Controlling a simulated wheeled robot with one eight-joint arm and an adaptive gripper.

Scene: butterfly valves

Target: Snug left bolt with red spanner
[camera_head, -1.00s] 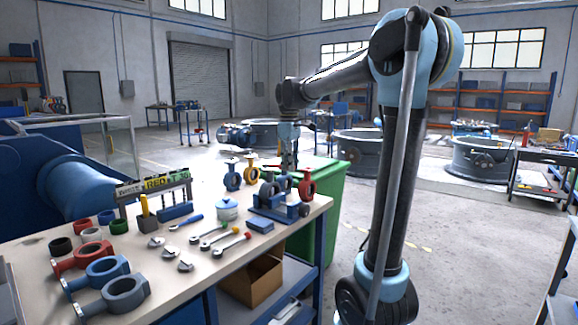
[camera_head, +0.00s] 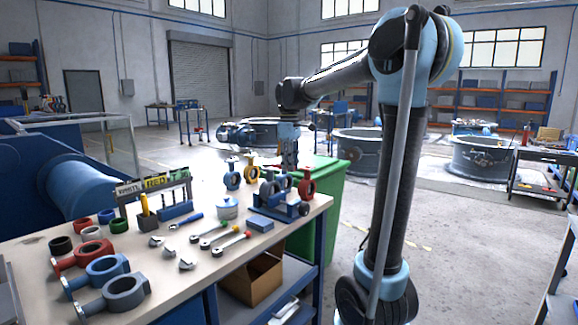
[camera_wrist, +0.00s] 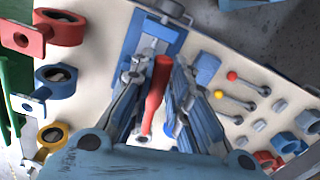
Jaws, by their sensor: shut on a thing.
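My gripper (camera_wrist: 158,76) is shut on a red spanner (camera_wrist: 155,98), whose red handle lies between its two fingers in the wrist view. The spanner's far end is close to the blue fixture (camera_wrist: 152,38), but I cannot tell whether it touches a bolt. The left bolt is not clearly visible. In the head view my gripper (camera_head: 290,158) is pointing down behind the blue fixture (camera_head: 278,208) at the bench's far right end. The spanner is too small to make out there.
Valves with red (camera_wrist: 62,27), blue (camera_wrist: 57,77) and yellow (camera_wrist: 52,136) rings stand left of my gripper in the wrist view. Loose spanners (camera_head: 230,244) and a blue block (camera_head: 260,224) lie on the bench (camera_head: 190,285). A green bin (camera_head: 328,195) stands behind.

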